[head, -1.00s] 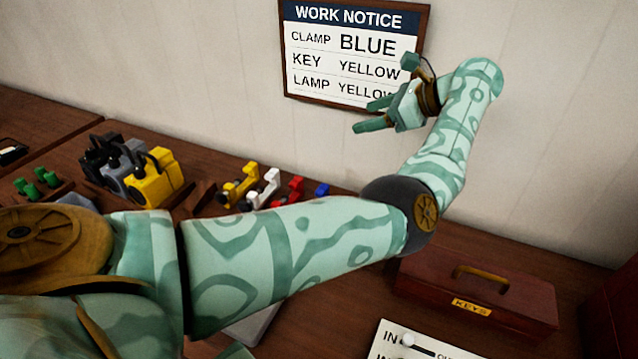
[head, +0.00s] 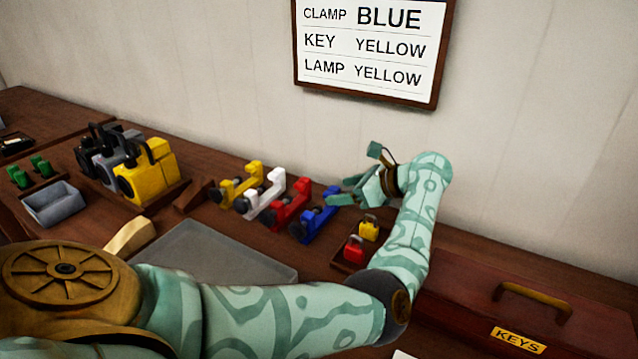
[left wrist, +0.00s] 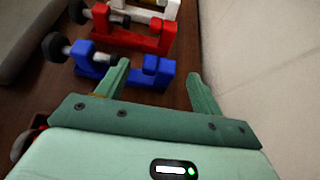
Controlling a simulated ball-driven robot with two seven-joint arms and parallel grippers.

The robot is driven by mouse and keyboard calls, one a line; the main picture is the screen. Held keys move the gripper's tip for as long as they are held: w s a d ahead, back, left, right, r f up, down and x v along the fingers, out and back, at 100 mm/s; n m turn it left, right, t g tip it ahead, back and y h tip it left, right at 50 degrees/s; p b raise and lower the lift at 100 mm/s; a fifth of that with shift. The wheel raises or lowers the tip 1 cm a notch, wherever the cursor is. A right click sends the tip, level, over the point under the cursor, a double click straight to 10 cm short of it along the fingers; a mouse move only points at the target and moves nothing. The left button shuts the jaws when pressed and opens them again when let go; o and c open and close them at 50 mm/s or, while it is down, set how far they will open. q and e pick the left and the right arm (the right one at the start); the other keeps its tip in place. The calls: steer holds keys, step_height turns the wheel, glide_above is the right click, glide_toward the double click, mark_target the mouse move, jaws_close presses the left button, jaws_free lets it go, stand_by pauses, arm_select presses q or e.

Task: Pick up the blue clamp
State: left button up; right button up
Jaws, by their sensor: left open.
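The blue clamp (head: 318,224) is the rightmost of a row of clamps on the wooden bench, in the middle of the head view. It also shows in the left wrist view (left wrist: 120,71), just ahead of the fingers. My left gripper (head: 340,190) is open and empty, above and slightly right of the clamp's far end. In the left wrist view its fingers (left wrist: 158,80) are spread, with the clamp's right end between them in the picture. I cannot tell the exact height gap. My right gripper is not in view.
Red (head: 287,206), white (head: 264,194) and yellow (head: 240,186) clamps stand close left of the blue one. Red and yellow padlocks (head: 361,238) sit to its right. A grey tray (head: 215,258) lies in front. The KEYS box (head: 510,300) is at right; the wall (head: 540,130) is behind.

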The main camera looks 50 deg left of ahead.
mark_target(331, 190)
arm_select(q)
steer(key=x, duration=0.6)
steer(key=shift+r+b, duration=0.15)
steer(key=shift+b, duration=0.2)
steer(key=c, duration=1.2)
jaws_close()
steer(key=shift+r, duration=0.2)
